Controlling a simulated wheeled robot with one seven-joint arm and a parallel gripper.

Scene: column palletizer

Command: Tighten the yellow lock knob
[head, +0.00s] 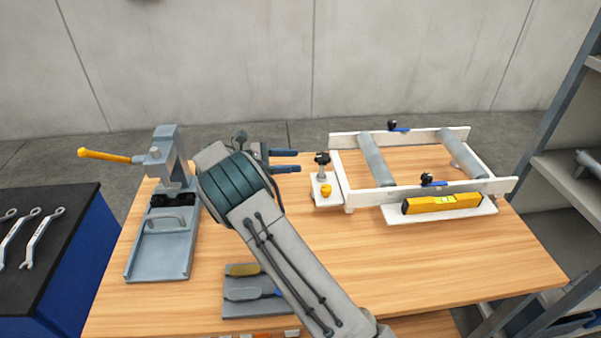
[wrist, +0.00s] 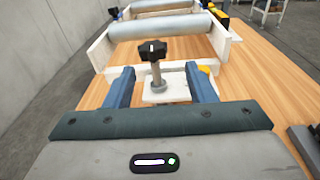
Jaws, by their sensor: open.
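The yellow lock knob (head: 326,190) sits on a small white bracket plate (head: 327,202) at the left end of the white roller frame (head: 344,182). Behind it on the same plate stands a black star knob (head: 322,158) on a metal post. My gripper (head: 292,161) is open and empty, to the left of the black knob, with its blue fingers pointing right. In the wrist view, the black knob (wrist: 152,50) and its post stand ahead, between the lines of the two fingers (wrist: 158,82). The yellow knob (wrist: 205,71) is partly hidden behind the right finger there.
A yellow spirit level (head: 442,203) lies on a white ledge along the frame's front. A grey clamp press with a yellow handle (head: 105,156) stands at left. A grey tool tray (head: 262,308) lies at the front. Bare wood is clear at front right.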

